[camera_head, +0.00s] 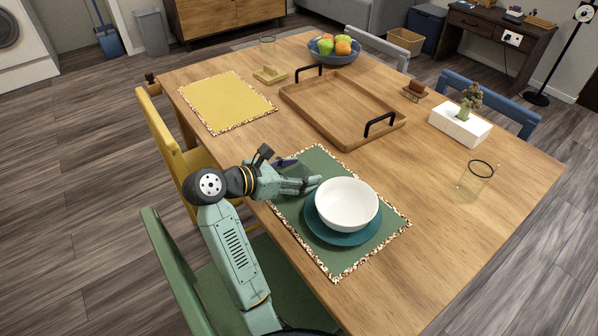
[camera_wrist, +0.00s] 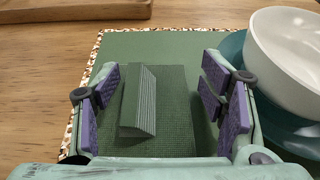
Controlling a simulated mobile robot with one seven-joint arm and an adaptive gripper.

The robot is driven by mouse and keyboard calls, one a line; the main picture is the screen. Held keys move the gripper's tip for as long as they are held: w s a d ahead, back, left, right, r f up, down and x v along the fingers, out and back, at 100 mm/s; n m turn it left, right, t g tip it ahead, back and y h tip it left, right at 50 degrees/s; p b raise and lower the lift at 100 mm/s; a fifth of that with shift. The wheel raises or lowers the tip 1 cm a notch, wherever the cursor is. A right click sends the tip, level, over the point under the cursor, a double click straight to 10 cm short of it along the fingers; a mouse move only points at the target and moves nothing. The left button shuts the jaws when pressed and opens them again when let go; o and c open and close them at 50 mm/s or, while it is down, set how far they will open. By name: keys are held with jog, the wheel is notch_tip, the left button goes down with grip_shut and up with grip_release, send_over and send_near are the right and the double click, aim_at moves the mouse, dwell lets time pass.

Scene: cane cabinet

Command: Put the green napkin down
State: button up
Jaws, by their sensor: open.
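The green napkin (camera_wrist: 138,100) shows in the wrist view as a folded, ridged dark green cloth. It lies between my fingers, over the left part of the green placemat (camera_wrist: 180,45) with a speckled border. My gripper (camera_wrist: 168,88) is open, with purple pads on both sides and visible gaps to the ridged fold. In the head view my gripper (camera_head: 298,176) is low over the placemat (camera_head: 340,262), left of the white bowl (camera_head: 347,202), and hides much of the napkin. The bowl stands on a teal plate (camera_head: 318,232).
A wooden tray (camera_head: 335,110) with black handles lies beyond the placemat. A yellow placemat (camera_head: 225,100) with a yellow napkin (camera_head: 270,74) beside it is farther left. A glass (camera_head: 475,182) and white box (camera_head: 460,124) stand right. The table's right front is clear.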

jog(key=shift+r, duration=0.25)
jog(key=b+v, duration=0.1)
jog(key=v, duration=0.5)
jog(key=shift+s+a+f, duration=0.1)
jog(key=shift+a, duration=0.1)
jog(key=shift+s+a+r+b, duration=0.3)
jog(key=shift+a, duration=0.05)
